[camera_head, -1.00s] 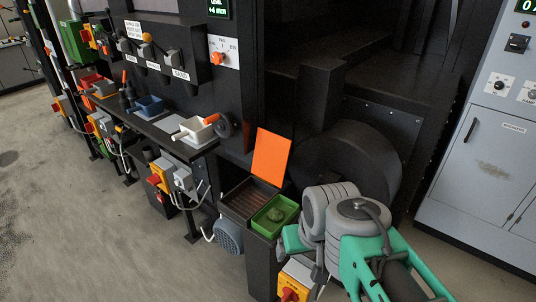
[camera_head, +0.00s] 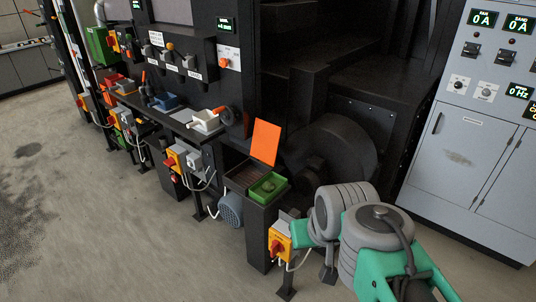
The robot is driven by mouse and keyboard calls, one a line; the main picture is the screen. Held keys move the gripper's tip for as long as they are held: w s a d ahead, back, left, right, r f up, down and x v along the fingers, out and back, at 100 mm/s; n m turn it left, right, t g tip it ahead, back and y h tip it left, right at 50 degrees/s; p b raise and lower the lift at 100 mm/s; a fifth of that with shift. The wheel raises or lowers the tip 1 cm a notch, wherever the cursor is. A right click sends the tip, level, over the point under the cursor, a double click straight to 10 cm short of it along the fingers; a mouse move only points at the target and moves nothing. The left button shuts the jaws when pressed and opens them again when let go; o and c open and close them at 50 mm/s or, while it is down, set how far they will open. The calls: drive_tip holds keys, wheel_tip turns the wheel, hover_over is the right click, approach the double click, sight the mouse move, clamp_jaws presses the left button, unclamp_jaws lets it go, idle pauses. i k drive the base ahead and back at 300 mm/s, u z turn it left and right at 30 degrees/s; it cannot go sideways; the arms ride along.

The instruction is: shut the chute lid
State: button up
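The orange chute lid (camera_head: 266,142) stands upright, hinged at the back of the dark chute box (camera_head: 238,179). The box's opening shows uncovered beside a green tray (camera_head: 276,190) that holds a small greenish lump (camera_head: 268,187). My grey and green arm reaches in from the lower right, with its wrist part near the right side of the box. My gripper's fingers cannot be made out; the arm's own links hide them. No contact with the lid shows.
A yellow switch box with a red knob (camera_head: 279,245) stands below the chute on the right. A shelf (camera_head: 160,113) with coloured bins runs along the machine to the left. Grey control cabinets (camera_head: 466,150) stand at right. The floor in front is clear.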

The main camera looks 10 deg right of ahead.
sight(266, 138)
drive_tip(key=k, duration=1.15)
drive_tip(key=z, duration=1.4)
drive_tip(key=i, duration=4.7)
drive_tip(key=u, duration=1.15)
drive_tip(key=i, duration=0.7)
drive_tip(key=u, duration=2.65)
